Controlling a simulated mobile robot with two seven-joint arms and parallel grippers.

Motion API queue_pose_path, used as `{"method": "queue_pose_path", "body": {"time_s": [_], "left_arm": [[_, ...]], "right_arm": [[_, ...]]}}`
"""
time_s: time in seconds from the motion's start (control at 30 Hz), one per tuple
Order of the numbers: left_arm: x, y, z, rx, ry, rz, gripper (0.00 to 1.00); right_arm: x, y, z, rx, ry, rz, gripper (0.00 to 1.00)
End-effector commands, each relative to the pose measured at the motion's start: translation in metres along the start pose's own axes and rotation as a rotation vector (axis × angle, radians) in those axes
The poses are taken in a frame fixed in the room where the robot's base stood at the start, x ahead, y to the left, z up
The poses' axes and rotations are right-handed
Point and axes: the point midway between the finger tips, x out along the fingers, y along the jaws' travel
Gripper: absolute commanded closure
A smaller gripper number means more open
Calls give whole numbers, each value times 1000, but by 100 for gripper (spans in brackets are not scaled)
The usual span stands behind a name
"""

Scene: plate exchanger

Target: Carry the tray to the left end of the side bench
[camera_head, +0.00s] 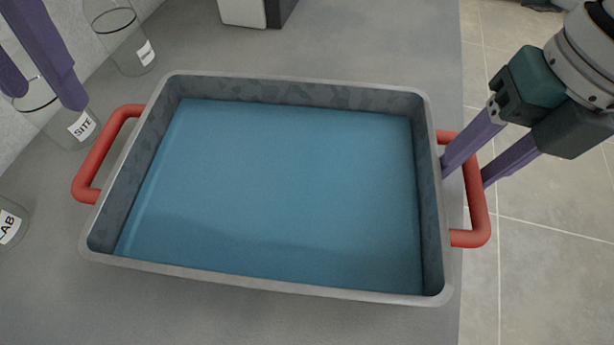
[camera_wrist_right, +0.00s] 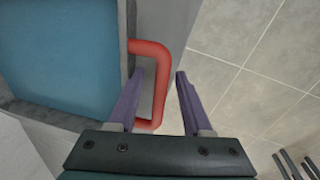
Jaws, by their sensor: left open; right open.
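The tray (camera_head: 270,284) is a grey rectangular pan with a flat blue inside, standing on a grey bench top. It has a red left handle (camera_head: 92,165) and a red right handle (camera_head: 478,215). The right handle also shows in the right wrist view (camera_wrist_right: 159,75). My right gripper (camera_head: 466,180) is open, with one finger inside the right handle's loop and the other outside, so the bar lies between them. My left gripper (camera_head: 44,95) is open at the upper left, above and left of the left handle; the bar is not between its fingers.
Clear labelled glass jars stand along the left: one at the back (camera_head: 125,40), one behind the left gripper (camera_head: 68,128) and one at the left edge (camera_head: 10,225). A white and dark box (camera_head: 245,12) stands behind the tray. Tiled floor (camera_head: 545,240) lies past the bench's right edge.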

Motion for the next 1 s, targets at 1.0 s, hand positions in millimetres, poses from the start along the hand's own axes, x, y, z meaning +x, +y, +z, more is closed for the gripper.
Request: {"method": "queue_pose_path", "body": {"time_s": [1.0], "left_arm": [[0, 0, 0, 0, 1, 0, 50]], "right_arm": [[-116, 0, 0, 1, -1, -1, 50]]}}
